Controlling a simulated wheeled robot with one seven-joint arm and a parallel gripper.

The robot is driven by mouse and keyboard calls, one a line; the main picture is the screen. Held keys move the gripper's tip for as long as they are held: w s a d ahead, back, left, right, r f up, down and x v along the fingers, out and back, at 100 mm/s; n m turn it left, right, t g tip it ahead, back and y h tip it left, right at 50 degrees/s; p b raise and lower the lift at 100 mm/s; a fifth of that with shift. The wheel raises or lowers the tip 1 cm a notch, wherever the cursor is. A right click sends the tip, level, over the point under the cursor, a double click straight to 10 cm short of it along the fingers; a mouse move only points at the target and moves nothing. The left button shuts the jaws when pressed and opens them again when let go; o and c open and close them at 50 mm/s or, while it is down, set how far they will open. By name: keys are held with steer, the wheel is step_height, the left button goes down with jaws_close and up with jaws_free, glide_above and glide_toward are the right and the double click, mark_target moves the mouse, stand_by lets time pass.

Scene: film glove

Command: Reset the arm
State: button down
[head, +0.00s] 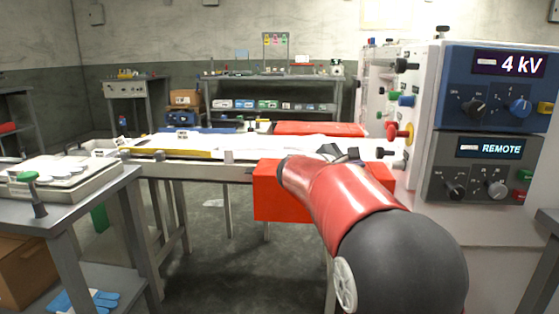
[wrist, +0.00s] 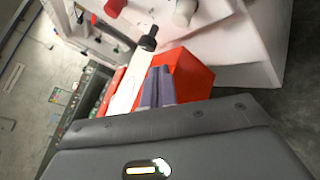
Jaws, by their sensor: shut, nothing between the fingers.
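My arm, red and black, reaches forward from the lower right in the head view. My gripper (head: 340,153) shows there only as a small dark part beyond the red link, over the near edge of the long bench; the link hides most of it. In the wrist view my gripper's two grey-purple fingers (wrist: 156,87) lie together, shut, with nothing seen between them. Behind the fingers are a red box (wrist: 192,75) and a white strip (wrist: 127,85). I cannot tell whether the fingers touch either.
A cabinet (head: 425,110) with knobs, reading "4 kV" and "REMOTE", stands close right of my arm. A red box (head: 277,195) hangs at the bench (head: 240,172) front. A side table (head: 90,203) with a tray stands left. Open floor (head: 205,255) lies between.

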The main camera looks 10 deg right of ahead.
steer(key=s+a+f+m+g+y, duration=0.15)
steer(key=s+f+m+y, duration=0.25)
steer(key=s, duration=0.6)
steer(key=s+a+f+m+g+y, duration=0.1)
steer(key=s+a+f+m+y, duration=0.3)
steer(key=s, duration=0.6)
steer(key=s+a+f+m+y, duration=0.3)
steer(key=s+a+f+m, duration=0.1)
steer(key=s, duration=0.3)
steer(key=s+a+f+m+y, duration=0.3)
steer(key=s+a+f+m, duration=0.1)
steer(key=s+a+f, duration=0.1)
steer(key=shift+s+a, duration=0.65)
steer(key=shift+s, duration=0.6)
steer(key=c, duration=2.1)
jaws_free()
steer(key=shift+c, duration=0.2)
